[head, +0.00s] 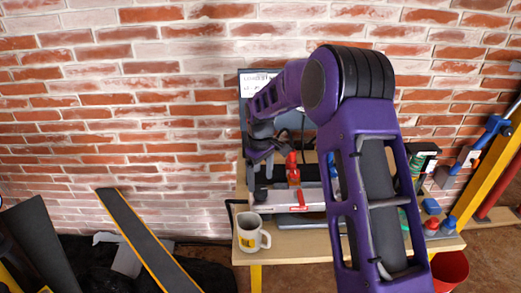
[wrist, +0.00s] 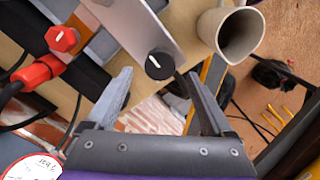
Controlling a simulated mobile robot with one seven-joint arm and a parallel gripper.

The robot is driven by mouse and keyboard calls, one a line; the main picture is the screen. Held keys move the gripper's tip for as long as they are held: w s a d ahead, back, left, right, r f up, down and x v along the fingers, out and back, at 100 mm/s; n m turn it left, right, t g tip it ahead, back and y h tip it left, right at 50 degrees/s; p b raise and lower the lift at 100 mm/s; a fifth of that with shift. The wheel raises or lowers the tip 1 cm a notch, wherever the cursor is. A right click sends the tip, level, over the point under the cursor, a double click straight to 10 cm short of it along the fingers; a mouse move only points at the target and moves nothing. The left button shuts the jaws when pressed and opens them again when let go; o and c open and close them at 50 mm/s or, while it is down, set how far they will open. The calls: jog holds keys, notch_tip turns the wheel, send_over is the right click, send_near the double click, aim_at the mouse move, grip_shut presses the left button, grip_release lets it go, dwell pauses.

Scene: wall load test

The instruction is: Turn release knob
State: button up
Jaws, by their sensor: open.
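In the wrist view a black round knob (wrist: 160,64) with a white pointer line sits on the end of a grey metal bar (wrist: 130,22). A red knob (wrist: 62,38) with a white mark sits further left on an orange-brown block. I cannot tell from any label which is the release knob. My gripper (wrist: 160,76) is open and empty, with the black knob between and just beyond its fingertips; I cannot see any contact. In the head view my gripper (head: 258,160) is over the left end of the workbench (head: 285,248), and my arm hides part of the bench.
A mug (head: 250,233) stands at the bench's front left and appears close to the bar in the wrist view (wrist: 230,30). A red cable connector (wrist: 35,75) is left of the red knob. A brick wall (head: 130,80) stands behind. A red bucket (head: 450,270) is lower right.

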aim_at(260, 189)
notch_tip(260, 189, up, 14)
jog(key=shift+p, duration=0.4)
